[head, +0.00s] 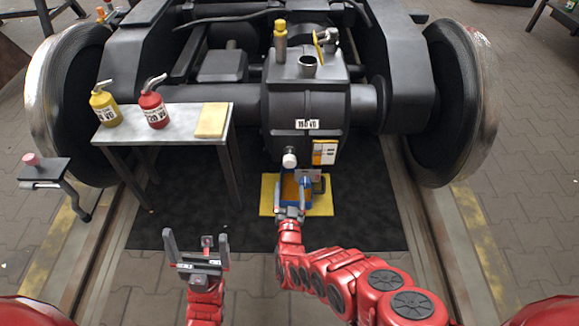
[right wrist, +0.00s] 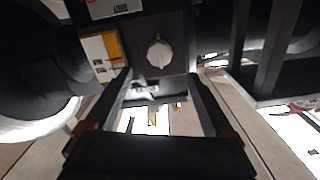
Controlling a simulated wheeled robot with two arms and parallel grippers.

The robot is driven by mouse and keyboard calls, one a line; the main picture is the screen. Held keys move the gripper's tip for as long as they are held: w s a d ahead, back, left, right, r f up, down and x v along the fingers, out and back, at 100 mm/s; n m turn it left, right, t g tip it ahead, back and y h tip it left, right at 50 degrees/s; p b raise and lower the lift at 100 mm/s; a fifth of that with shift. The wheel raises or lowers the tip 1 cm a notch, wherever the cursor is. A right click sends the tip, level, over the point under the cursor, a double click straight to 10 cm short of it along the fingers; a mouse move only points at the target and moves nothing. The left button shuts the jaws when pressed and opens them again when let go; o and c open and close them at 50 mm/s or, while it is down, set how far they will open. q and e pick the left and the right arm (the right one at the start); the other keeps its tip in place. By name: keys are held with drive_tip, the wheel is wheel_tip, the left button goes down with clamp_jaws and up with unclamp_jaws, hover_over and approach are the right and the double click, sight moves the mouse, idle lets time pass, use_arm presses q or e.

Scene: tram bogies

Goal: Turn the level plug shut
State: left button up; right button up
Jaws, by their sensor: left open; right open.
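The level plug looks like the pale, lobed knob (head: 289,158) low on the front of the dark gearbox (head: 305,105). The knob (right wrist: 159,53) also shows in the right wrist view, just beyond and between my fingertips. Whether it is fully seated cannot be told. My right gripper (head: 290,208) is open and empty, below the knob in the head view and apart from it. In the right wrist view its two fingers (right wrist: 164,80) stand wide on either side. My left gripper (head: 198,250) is open and empty, over the floor at the lower left.
A side table (head: 182,118) at left carries yellow (head: 104,105) and red (head: 153,108) oil cans and a tan pad (head: 212,120). Large wheels (head: 462,105) flank the gearbox. Dark matting (head: 365,225) is clear at right.

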drive_tip(key=s+p, duration=0.1)
drive_tip(key=s, duration=0.4)
drive_tip(key=shift+f, duration=0.1)
idle(0.3)
